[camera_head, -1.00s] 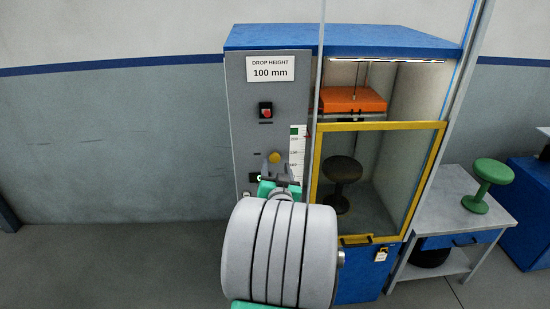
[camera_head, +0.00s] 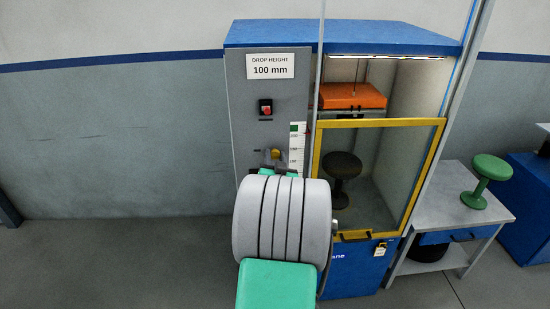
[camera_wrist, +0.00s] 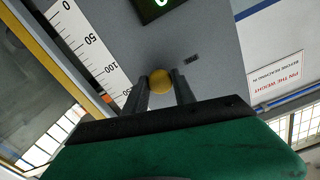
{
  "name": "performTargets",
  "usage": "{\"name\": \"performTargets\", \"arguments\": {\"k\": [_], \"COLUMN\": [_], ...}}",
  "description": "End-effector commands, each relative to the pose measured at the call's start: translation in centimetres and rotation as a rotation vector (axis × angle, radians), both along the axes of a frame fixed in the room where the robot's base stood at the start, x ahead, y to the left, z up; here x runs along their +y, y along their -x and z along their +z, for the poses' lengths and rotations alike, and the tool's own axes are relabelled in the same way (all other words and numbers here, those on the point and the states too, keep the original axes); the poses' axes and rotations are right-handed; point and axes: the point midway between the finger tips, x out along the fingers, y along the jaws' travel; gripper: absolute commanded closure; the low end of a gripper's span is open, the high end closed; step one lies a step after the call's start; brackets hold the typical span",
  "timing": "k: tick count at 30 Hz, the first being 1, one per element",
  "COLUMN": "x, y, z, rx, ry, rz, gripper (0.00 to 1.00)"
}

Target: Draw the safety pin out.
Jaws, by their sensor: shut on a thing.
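The safety pin shows as a round yellow knob (camera_head: 276,154) on the grey panel of the drop-test machine, beside the height scale. In the wrist view the knob (camera_wrist: 161,80) sits between the dark fingers of my gripper (camera_wrist: 163,88), which is shut on it. The pin's shaft is hidden, so I cannot tell how far it sits in the panel. In the head view my arm hides most of the gripper.
A grey table (camera_head: 455,190) holds a green stool (camera_head: 487,178). The floor at left is clear.

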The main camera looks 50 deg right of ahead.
Motion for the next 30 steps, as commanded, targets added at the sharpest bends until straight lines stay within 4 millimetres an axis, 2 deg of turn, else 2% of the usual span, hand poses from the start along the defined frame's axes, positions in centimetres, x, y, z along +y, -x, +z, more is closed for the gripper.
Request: {"name": "performTargets", "arguments": {"k": [1, 5, 30], "x": [0.01, 0.01, 0.03], "y": [-0.01, -0.01, -0.03], "z": [0.01, 0.01, 0.01], "rx": [0.0, 0.0, -0.001], "ry": [0.0, 0.0, 0.0], "rz": [0.0, 0.0, 0.001], "gripper": [0.89, 1.0, 1.0]}}
